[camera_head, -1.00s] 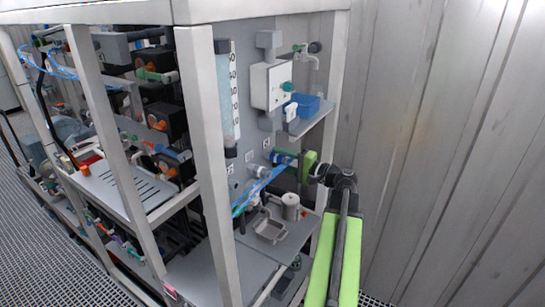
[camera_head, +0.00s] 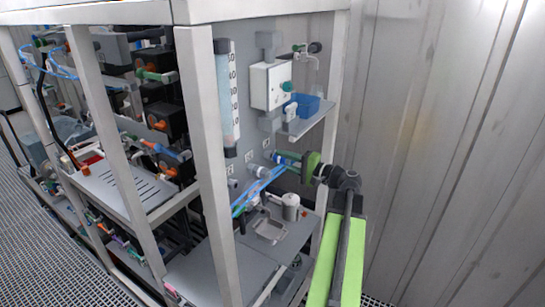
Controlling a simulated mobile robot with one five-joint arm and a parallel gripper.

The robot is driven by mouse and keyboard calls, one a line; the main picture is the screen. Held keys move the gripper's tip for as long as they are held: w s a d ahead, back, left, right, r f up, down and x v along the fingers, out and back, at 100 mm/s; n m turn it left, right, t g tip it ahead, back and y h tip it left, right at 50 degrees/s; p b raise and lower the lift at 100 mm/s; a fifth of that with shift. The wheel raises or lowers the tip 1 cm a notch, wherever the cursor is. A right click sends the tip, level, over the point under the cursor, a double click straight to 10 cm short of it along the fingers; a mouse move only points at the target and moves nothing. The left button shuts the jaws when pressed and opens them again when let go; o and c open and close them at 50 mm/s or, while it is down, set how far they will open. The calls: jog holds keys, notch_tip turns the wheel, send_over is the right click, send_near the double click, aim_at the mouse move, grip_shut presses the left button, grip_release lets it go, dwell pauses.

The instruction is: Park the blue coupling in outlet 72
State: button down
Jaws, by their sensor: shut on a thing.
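The blue coupling (camera_head: 281,159) is at the right of the grey panel, beside the rightmost of a row of outlets. Blue hoses run from near it down to the left. My gripper (camera_head: 291,161), green and dark, is shut on the coupling from the right side; the fingers partly hide it. I cannot tell whether the coupling touches the outlet behind it. Two other outlets, the middle one (camera_head: 257,170) and the left one (camera_head: 233,183), show lower left along the panel. The small labels above the outlets are too small to read, so I cannot tell which is 72.
A white box (camera_head: 268,86) and a shelf with a blue tray (camera_head: 308,104) are above. A clear scaled column (camera_head: 228,95) stands left. A grey dish (camera_head: 268,229) and a cup (camera_head: 290,206) sit below. A white frame post (camera_head: 208,150) stands in front; a corrugated wall is right.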

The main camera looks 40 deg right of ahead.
aim_at(290, 162)
jog(key=shift+v, duration=2.3)
notch_tip(290, 162, down, 24)
jog(key=b, duration=2.3)
jog(key=shift+r, duration=0.25)
jog(key=shift+d, duration=0.1)
